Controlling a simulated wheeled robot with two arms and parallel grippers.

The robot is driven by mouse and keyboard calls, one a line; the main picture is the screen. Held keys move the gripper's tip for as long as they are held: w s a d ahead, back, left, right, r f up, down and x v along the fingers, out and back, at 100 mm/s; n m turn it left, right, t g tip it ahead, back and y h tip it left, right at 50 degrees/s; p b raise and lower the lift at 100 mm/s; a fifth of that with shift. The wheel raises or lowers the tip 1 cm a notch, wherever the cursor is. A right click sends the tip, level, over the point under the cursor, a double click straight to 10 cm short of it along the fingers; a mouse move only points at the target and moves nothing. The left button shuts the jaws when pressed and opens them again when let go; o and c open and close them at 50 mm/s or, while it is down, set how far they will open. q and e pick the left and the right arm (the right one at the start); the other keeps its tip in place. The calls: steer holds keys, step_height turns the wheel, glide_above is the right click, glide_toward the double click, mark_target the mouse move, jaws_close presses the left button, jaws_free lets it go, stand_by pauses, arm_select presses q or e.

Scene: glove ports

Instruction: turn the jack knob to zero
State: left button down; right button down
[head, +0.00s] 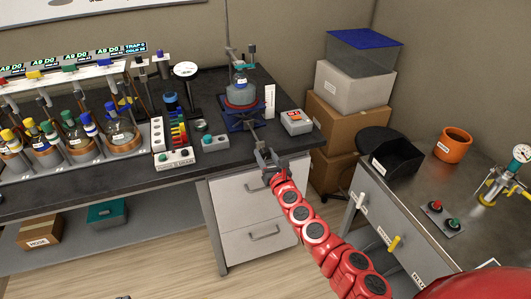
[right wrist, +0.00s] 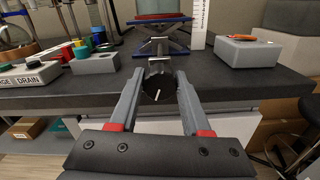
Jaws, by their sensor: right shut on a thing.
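The blue lab jack (head: 236,126) stands near the front of the dark bench, and a round-bottom flask (head: 241,93) sits in a red ring on top of it. In the right wrist view the jack (right wrist: 146,48) shows at the top, with its shaft pointing toward me. The dark round jack knob (right wrist: 157,86) is at the shaft's front end and has a short white mark, tilted slightly from upright. My right gripper (head: 266,154) is shut on the knob, one finger on each side. My left gripper is out of view.
A white upright scale (right wrist: 198,26) stands right of the jack, and a white box with a red top (head: 296,121) is beside it. Small control boxes (head: 214,142) and glassware stand to the left. Drawers (head: 246,205) are below the bench edge.

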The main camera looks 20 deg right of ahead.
steer(key=n+p, duration=0.1)
steer(key=n, duration=0.4)
steer(key=shift+r+n+p, duration=0.1)
steer(key=shift+n+p, duration=0.2)
steer(key=shift+p, duration=0.1)
steer(key=n+p, duration=0.1)
steer(key=n, duration=0.4)
steer(key=shift+n+p, duration=0.3)
steer(key=shift+p, duration=0.1)
steer(key=n+p, duration=0.2)
steer(key=n, duration=0.3)
steer(key=shift+a, duration=0.1)
steer(key=n+p, duration=0.2)
steer(key=n, duration=0.3)
steer(key=shift+n+p, duration=0.3)
steer(key=shift+n, duration=0.1)
steer(key=n+p, duration=0.1)
steer(key=n, duration=0.3)
steer(key=shift+p, duration=0.3)
steer(key=n+p, duration=0.1)
steer(key=n, duration=0.8)
steer(key=shift+n, duration=2.5)
